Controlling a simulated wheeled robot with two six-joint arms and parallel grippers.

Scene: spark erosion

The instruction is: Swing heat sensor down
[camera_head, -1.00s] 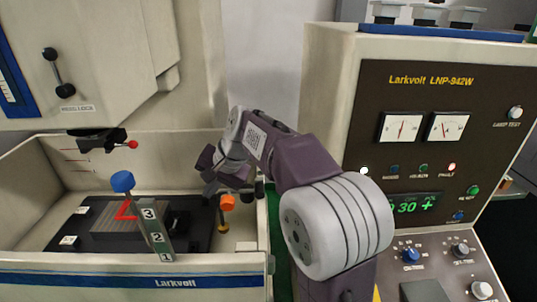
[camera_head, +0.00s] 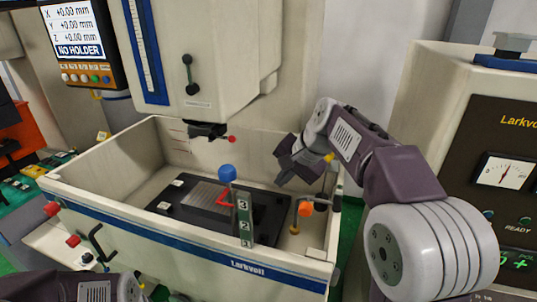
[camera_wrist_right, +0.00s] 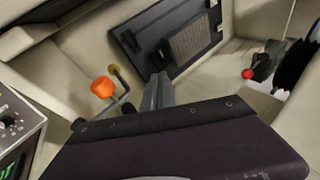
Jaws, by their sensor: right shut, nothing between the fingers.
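An orange knob (camera_head: 305,209) on a thin dark arm with a brass end (camera_head: 295,230) stands inside the right end of the tank (camera_head: 190,243). It looks like the heat sensor, but no label confirms this. The knob (camera_wrist_right: 103,87) and brass end (camera_wrist_right: 115,70) also show in the right wrist view, left of the fingers. My right gripper (camera_head: 283,182) is shut and empty, above and slightly left of the knob, apart from it. Its fingers (camera_wrist_right: 158,90) show in the wrist view. My left arm (camera_head: 85,288) enters at the bottom left, with its gripper out of view.
A numbered post (camera_head: 243,217) with a blue knob (camera_head: 227,173) stands at the tank's front. The machine head (camera_head: 205,131) with a red-tipped lever (camera_head: 232,139) hangs above the dark work plate (camera_head: 172,209). A control cabinet (camera_head: 430,85) stands at right.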

